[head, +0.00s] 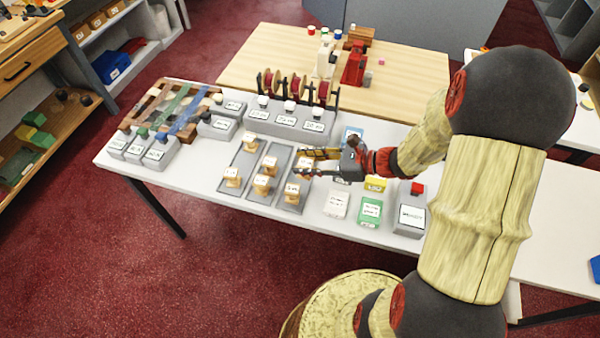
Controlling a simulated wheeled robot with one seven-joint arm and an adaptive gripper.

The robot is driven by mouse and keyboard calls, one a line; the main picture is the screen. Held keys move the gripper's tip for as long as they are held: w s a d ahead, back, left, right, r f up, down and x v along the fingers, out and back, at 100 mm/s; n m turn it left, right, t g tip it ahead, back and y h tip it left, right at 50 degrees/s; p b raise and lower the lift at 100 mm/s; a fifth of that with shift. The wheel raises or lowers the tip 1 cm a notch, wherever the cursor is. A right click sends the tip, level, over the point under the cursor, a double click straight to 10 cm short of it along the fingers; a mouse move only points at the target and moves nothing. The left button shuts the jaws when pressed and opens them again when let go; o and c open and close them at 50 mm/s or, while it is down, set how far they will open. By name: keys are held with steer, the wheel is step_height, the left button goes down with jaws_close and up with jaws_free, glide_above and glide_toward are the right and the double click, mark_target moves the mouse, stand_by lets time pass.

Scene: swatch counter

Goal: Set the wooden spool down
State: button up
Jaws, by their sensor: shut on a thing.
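Several small light-wood spools with white labelled tops stand on grey strip trays in the middle of the white counter. One stands at the front left (232,176), one in the middle row (262,185), and one at the front right (292,191). My gripper (303,160) reaches in from the right over the right-hand tray (283,204). It is shut on a wooden spool (303,166) at the back of that tray. The fingers partly cover this spool, and I cannot tell whether its base touches the tray.
White (337,204), green (370,211) and yellow (375,184) labelled blocks lie right of the trays, beside a grey box with a red knob (410,217). A grey stand with red reels (285,120) is behind. Ribbons lie at the left.

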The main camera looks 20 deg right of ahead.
mark_target(300, 163)
steer(key=w+f, duration=0.1)
steer(key=w+f+b, duration=0.1)
steer(key=f, duration=0.1)
steer(key=w+f+b, duration=0.1)
steer(key=w+f, duration=0.1)
steer(key=shift+a+f, duration=0.15)
steer(key=shift+f, duration=0.05)
steer(key=f, duration=0.1)
steer(key=f+b, duration=0.2)
steer(key=shift+w+f, duration=0.2)
steer(key=shift+w, duration=0.05)
steer(key=shift+r, duration=0.1)
steer(key=o, duration=0.7)
steer(key=shift+f, duration=0.2)
steer(key=shift+c, duration=0.2)
steer(key=o, duration=0.4)
steer(key=shift+c, duration=0.2)
steer(key=shift+o, duration=0.6)
steer(key=shift+r, duration=0.1)
